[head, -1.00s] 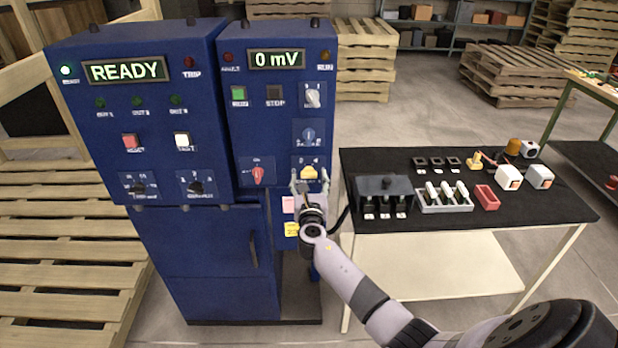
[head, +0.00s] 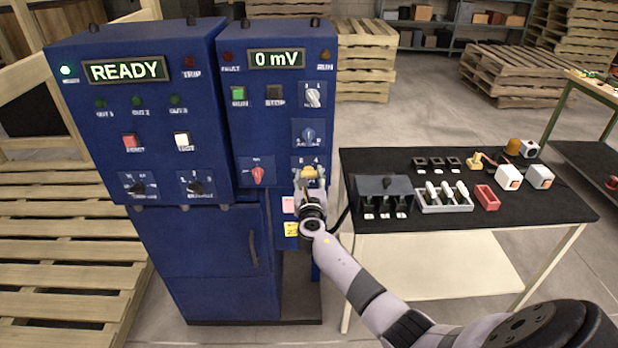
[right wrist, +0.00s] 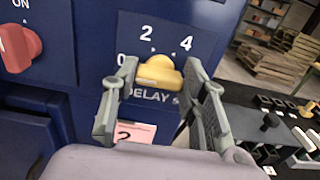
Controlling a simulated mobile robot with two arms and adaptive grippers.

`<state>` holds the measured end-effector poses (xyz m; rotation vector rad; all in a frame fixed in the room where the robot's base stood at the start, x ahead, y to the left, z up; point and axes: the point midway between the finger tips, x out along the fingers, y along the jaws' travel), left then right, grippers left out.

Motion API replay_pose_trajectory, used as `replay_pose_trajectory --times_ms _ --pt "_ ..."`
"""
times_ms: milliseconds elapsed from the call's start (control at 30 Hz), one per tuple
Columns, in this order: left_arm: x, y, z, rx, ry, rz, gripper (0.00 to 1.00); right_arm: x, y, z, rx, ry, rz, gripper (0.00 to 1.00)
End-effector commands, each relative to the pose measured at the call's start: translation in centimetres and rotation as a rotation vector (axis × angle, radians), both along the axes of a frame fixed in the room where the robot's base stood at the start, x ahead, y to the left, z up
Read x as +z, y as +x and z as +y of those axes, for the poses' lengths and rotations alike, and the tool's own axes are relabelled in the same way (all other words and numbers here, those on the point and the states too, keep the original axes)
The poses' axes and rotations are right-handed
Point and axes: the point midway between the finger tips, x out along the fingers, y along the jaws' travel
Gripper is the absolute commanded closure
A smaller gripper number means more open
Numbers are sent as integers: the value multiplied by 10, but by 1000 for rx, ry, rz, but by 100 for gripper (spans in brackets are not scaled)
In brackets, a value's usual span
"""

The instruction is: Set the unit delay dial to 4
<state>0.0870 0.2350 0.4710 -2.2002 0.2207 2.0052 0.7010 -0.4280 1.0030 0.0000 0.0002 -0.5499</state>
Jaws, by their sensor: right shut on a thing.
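The yellow delay dial (right wrist: 158,70) sits on the right blue cabinet, over the word DELAY, with 0, 2 and 4 printed around it. It also shows in the head view (head: 309,172). My right gripper (right wrist: 160,82) has one finger on each side of the dial and is shut on it. I cannot tell for sure which number the dial points to. My left gripper is not in view.
A red knob (head: 258,175) is left of the delay dial, and a blue knob (head: 309,135) is above it. The displays (head: 125,69) and (head: 277,59) read READY and 0 mV. A black-topped table (head: 560,205) with small parts stands to the right.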

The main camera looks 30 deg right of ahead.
Motion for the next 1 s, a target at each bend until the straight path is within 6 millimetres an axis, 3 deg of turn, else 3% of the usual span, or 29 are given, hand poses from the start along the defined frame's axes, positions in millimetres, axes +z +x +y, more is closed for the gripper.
replay_pose_trajectory --times_ms 233,567,1000 --pt "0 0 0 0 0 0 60 0 0 0 0 0 0 88" --pt "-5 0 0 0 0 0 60 -1 0 0 0 39 -25 88" --pt "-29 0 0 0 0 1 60 -4 -1 -1 0 320 -197 88"
